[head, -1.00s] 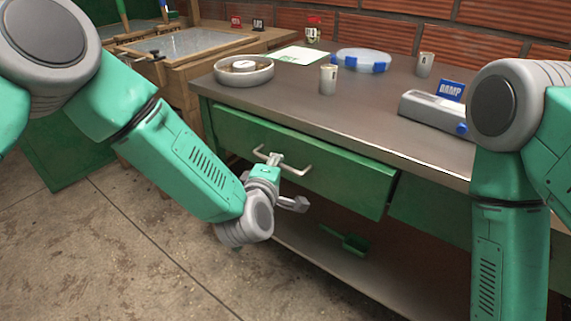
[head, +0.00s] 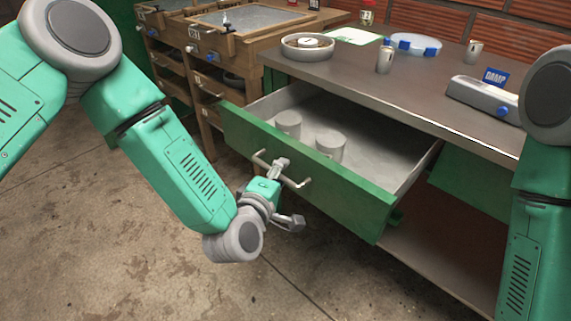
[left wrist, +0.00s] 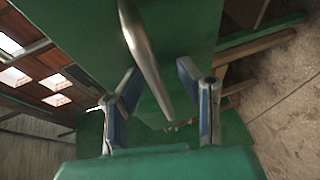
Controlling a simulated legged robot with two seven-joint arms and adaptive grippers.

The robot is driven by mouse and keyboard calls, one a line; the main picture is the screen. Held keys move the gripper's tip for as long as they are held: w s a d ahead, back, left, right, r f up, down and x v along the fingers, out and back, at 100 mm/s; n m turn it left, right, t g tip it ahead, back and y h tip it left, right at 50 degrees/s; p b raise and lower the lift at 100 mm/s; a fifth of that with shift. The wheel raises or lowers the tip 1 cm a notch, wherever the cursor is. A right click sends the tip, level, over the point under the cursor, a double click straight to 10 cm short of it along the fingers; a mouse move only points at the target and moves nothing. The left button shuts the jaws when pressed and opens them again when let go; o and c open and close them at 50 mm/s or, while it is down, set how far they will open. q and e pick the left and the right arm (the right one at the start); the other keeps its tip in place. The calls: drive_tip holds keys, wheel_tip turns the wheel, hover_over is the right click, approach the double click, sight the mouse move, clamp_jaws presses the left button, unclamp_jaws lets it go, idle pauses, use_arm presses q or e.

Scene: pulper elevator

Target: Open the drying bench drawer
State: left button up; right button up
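The drying bench (head: 400,90) has a grey top and a green front. Its green drawer (head: 345,197) is pulled well out in the head view, showing a pale grey inside. Two pale grey cylinders (head: 331,145) stand in it. The grey bar handle (head: 298,183) is on the drawer front. My left gripper (head: 281,164) is at the handle. In the left wrist view, the handle (left wrist: 146,60) passes between its blue-padded fingers (left wrist: 160,95), which stand apart, with a clear gap to the right finger. My right arm shows at the right edge; its gripper is out of view.
The bench top holds a round dish (head: 307,46), a blue-clipped container (head: 414,44), small cups (head: 384,60) and a grey device (head: 484,97) near a "DAMP" sign (head: 496,77). A wooden stand (head: 215,45) is at the back left. The floor (head: 120,240) in front is clear.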

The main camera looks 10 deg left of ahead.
use_arm(q)
drive_tip(key=shift+w+a, duration=0.15)
drive_tip(key=shift+w, duration=0.05)
drive_tip(key=shift+a, duration=0.1)
drive_tip(key=shift+s+a, duration=0.1)
drive_tip(key=shift+s, duration=0.15)
drive_tip(key=v, duration=1.1)
drive_tip(key=shift+s, duration=0.2)
